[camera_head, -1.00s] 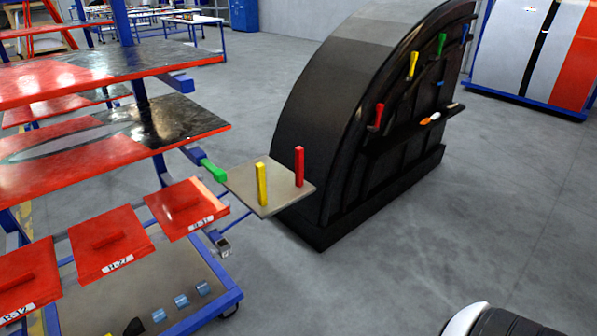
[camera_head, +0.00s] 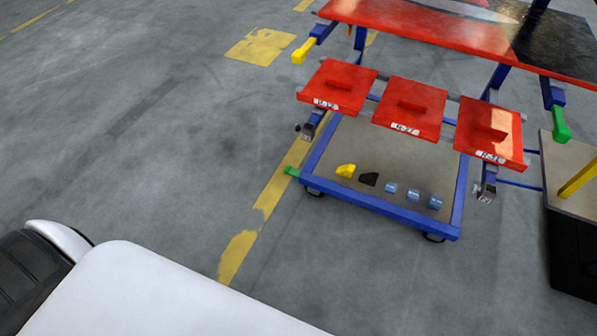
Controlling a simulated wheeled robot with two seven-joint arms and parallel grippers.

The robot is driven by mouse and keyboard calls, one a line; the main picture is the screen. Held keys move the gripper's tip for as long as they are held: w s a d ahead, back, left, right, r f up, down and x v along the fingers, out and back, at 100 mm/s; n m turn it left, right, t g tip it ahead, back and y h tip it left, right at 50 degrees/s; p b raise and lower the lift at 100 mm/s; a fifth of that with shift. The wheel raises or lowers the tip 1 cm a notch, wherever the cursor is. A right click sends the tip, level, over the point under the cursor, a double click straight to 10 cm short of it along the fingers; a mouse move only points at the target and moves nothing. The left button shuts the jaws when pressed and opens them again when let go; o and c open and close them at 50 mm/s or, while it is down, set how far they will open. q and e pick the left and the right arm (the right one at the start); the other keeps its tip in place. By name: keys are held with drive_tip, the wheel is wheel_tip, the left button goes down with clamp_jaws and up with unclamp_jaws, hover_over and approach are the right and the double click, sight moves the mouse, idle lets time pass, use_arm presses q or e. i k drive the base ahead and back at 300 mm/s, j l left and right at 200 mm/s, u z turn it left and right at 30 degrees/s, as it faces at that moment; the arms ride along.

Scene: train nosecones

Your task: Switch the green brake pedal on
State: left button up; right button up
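A small green pedal (camera_head: 292,172) sticks out at the left corner of the blue-framed base of a trolley (camera_head: 385,207), low near the floor. It looks very small here, and I cannot tell whether it is on or off. A larger green handle (camera_head: 560,125) hangs at the trolley's upper right side. Neither of my grippers shows in the head view. White and black parts of my own body fill the lower left, well apart from the green pedal.
Red lidded trays (camera_head: 410,107) sit above the base, under a red shelf (camera_head: 430,30). A yellow handle (camera_head: 303,50) is at the upper left. Small yellow, black and blue pieces lie on the base. A grey side table (camera_head: 567,175) stands right. Floor left of the trolley is clear.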

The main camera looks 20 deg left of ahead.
sight(289, 170)
drive_tip(key=i+j+u, duration=0.2)
drive_tip(key=i, duration=0.3)
drive_tip(key=i+j+u, duration=0.25)
drive_tip(key=i, duration=0.25)
drive_tip(key=i+j+u, duration=0.2)
drive_tip(key=i, duration=0.35)
